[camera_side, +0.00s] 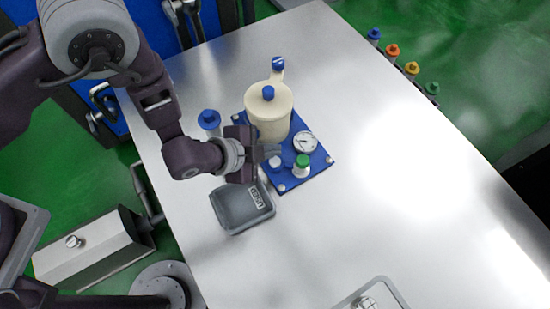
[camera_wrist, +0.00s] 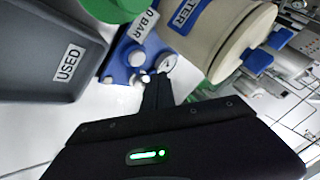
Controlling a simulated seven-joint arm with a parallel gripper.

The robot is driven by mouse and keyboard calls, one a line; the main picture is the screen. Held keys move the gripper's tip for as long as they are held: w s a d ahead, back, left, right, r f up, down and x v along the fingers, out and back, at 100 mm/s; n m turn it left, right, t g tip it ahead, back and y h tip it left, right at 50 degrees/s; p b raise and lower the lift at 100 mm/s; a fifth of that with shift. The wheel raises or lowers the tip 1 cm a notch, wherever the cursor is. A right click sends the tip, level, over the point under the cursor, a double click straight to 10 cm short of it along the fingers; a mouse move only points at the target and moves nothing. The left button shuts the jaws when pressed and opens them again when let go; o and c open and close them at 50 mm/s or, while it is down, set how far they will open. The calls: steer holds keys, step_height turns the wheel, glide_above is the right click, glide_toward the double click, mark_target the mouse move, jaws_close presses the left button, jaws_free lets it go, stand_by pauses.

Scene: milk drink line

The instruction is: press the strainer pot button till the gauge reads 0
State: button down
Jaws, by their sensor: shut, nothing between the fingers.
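The cream strainer pot (camera_side: 268,113) with a blue lid knob stands upright on a blue base plate (camera_side: 318,165). In the wrist view the pot (camera_wrist: 222,35) shows a partly cut-off blue label. A round white gauge (camera_side: 305,143) sits on the plate beside the pot; its needle is too small to read. A green-capped part (camera_side: 302,161), possibly the button, stands in front of the gauge; its green top (camera_wrist: 112,8) also shows in the wrist view. My gripper (camera_side: 272,151) is shut and empty, at the plate's left side near the pot. I cannot tell whether it touches anything.
A dark grey tray (camera_side: 238,209) labelled USED lies just below my gripper. A blue-topped part (camera_side: 209,119) stands left of the pot. The table (camera_side: 400,210) is clear to the right.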

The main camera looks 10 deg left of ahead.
mark_target(271, 162)
steer(key=shift+r, duration=1.3)
steer(key=shift+w+r, duration=0.15)
steer(key=shift+r, duration=0.05)
steer(key=w+a+r+n+y, duration=0.1)
steer(key=w+a+r+n, duration=0.2)
steer(key=r, duration=0.4)
steer(key=w+a+r+n+y, duration=0.1)
steer(key=w+a+r+n, duration=0.1)
steer(key=a+r, duration=0.4)
steer(key=s+a+r+n+y, duration=0.1)
steer(key=s+a+r+n, duration=0.25)
steer(key=a+r, duration=0.7)
steer(key=s+a+r+n+y, duration=0.1)
steer(key=s+a+r+n, duration=0.1)
steer(key=s, duration=0.5)
steer(key=s+a+r+n+g+y, duration=0.1)
steer(key=s+a+r+n, duration=0.2)
steer(key=s+a, duration=0.3)
steer(key=s+a+r+n, duration=0.3)
steer(key=s+a+r, duration=0.1)
steer(key=s, duration=0.4)
steer(key=shift+a+g+y, duration=0.3)
steer(key=shift+a+y, duration=0.05)
steer(key=shift+y, duration=0.05)
